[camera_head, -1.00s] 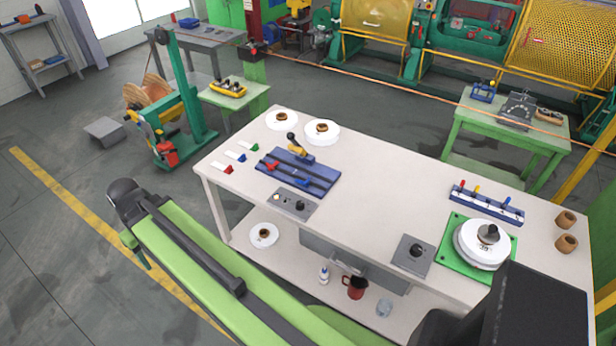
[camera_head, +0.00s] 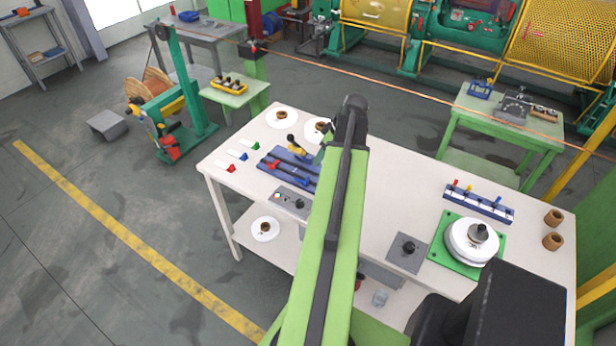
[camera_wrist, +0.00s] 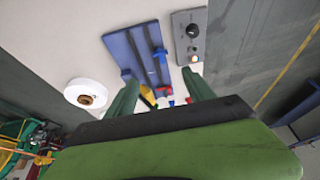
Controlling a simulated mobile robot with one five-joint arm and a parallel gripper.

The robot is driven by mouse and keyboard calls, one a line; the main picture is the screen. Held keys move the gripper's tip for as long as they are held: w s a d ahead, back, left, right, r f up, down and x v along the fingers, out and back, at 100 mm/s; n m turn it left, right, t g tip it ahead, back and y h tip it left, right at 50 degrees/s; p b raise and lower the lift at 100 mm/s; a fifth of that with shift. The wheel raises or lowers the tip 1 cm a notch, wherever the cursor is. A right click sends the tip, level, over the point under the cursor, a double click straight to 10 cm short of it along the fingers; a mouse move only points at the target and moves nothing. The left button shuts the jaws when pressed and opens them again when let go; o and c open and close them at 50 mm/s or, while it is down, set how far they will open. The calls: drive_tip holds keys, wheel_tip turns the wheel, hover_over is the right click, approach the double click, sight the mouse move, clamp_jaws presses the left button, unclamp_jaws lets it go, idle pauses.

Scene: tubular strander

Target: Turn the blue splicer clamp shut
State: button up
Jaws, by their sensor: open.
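The blue splicer (camera_head: 283,170) lies on the white table, with a red clamp (camera_head: 271,163) and a yellow-and-black lever (camera_head: 293,144). In the wrist view the blue clamp (camera_wrist: 159,53) stands on the splicer plate (camera_wrist: 118,48), beyond my fingertips. My gripper (camera_wrist: 160,77) is open and empty, with its two green fingers apart. The yellow lever (camera_wrist: 148,95) and red clamp (camera_wrist: 163,90) show between the fingers. How high the gripper is above the splicer I cannot tell.
A grey control plate (camera_head: 291,202) with knobs sits at the table's front edge beside the splicer. White spools (camera_head: 282,118) stand behind it. Colour-tipped strips (camera_head: 238,155) lie to the left. The table's middle, right of my arm, is clear.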

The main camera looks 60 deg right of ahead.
sight(306, 179)
drive_tip(key=b+x, duration=1.5)
drive_tip(key=x, duration=0.2)
drive_tip(key=shift+s, duration=0.15)
drive_tip(key=shift+f+b, duration=0.3)
drive_tip(key=shift+b, duration=0.2)
drive_tip(key=shift+r, duration=0.1)
clamp_jaws()
